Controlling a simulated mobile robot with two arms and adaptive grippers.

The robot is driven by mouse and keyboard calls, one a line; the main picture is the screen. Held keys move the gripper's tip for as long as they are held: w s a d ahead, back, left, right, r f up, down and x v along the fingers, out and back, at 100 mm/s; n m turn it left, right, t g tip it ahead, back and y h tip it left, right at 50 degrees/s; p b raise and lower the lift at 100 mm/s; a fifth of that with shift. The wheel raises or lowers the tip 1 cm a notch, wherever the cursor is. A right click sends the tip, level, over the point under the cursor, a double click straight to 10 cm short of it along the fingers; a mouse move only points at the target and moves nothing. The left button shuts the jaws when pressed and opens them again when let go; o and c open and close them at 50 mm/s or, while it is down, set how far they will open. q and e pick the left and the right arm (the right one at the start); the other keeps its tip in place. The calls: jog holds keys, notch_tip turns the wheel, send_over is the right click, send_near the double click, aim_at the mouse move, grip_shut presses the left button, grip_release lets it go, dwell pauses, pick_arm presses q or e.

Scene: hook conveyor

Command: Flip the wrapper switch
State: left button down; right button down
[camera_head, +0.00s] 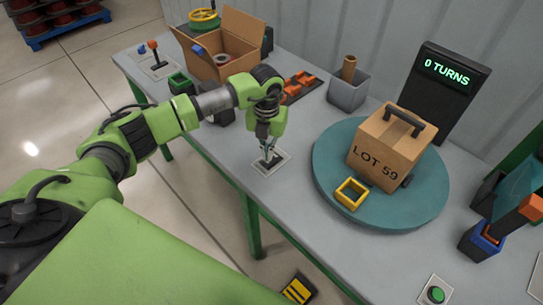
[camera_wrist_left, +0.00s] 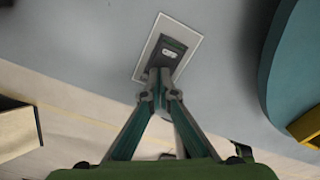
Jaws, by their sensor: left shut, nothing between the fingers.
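The wrapper switch (camera_head: 270,163) is a small dark switch on a white-bordered plate at the front of the table, left of the turntable. My left gripper (camera_head: 267,151) points down over it with its fingers together and empty. In the left wrist view the switch (camera_wrist_left: 171,50) shows its dark body, with my left fingertips (camera_wrist_left: 159,80) at its near end. I cannot tell whether they touch it. The fingers hide part of the switch in both views. A dark display (camera_head: 447,72) reads "0 TURNS". My right gripper is out of view.
A grey bin (camera_head: 347,91), orange parts (camera_head: 298,87) and an open carton (camera_head: 237,44) stand behind. A green button (camera_head: 436,295) is at front right.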

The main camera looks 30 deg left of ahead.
pick_arm(q)
jog(key=shift+r+p, duration=1.55)
jog(key=shift+r, duration=1.25)
